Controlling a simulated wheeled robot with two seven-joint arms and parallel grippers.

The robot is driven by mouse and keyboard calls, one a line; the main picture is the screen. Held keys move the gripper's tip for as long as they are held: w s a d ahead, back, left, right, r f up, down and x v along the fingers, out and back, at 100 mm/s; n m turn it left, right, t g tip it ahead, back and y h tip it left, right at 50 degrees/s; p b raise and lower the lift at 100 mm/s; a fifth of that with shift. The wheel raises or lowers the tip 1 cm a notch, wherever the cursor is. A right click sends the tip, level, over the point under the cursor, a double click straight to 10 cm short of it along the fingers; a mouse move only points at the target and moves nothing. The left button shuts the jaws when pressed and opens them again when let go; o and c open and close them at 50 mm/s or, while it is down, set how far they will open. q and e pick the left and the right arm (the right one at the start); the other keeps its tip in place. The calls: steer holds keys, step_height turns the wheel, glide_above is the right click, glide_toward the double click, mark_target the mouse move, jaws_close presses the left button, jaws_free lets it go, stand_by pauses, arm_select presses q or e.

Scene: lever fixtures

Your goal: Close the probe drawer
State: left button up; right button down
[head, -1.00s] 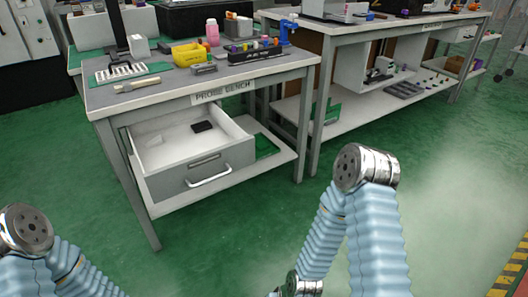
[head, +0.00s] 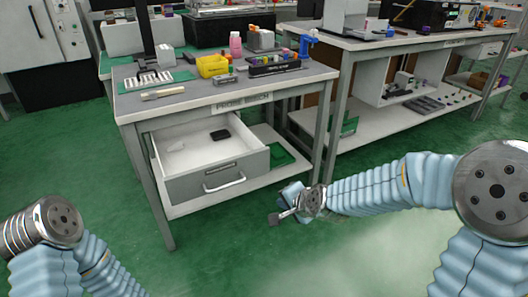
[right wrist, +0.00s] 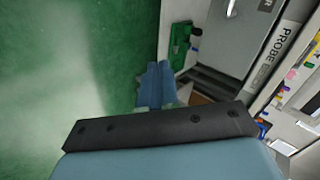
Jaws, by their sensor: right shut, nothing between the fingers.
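The probe drawer (head: 190,188) hangs open under the bench labelled PROBE BENCH. Its grey front has a pale bar handle (head: 225,184), and its white inside holds a small black item (head: 220,134). My right gripper (head: 277,216) is shut and empty, to the right of the drawer front and a little lower in the head view, apart from the handle. The right wrist view shows part of the grey drawer front (right wrist: 240,38) and a bit of the handle (right wrist: 232,8) at the top. My left arm shows at the lower left, but its gripper is out of view.
The bench top (head: 190,99) carries a yellow bin (head: 213,66), a pink bottle (head: 236,45) and a blue clamp-like thing (head: 309,44). A lower shelf (head: 262,133) with a green tray (head: 281,155) lies right of the drawer. The green floor before the bench is clear.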

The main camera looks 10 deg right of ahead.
step_height(320, 180, up, 12)
steer(key=w+f+m+t, duration=0.1)
steer(key=m+t, duration=0.1)
steer(key=m, duration=0.1)
steer(key=b, duration=0.3)
glide_toward(259, 154)
step_height(259, 154, down, 4)
steer(key=w, duration=0.2)
steer(key=shift+w+a+r+y+p, duration=0.1)
steer(key=shift+w+a+y+p, duration=0.15)
steer(key=shift+w, duration=0.2)
steer(key=shift+w+a+r+y+p, duration=0.2)
steer(key=shift+w+p, duration=0.1)
steer(key=shift+w, duration=0.2)
steer(key=shift+w+a, duration=0.2)
steer(key=shift+w, duration=0.45)
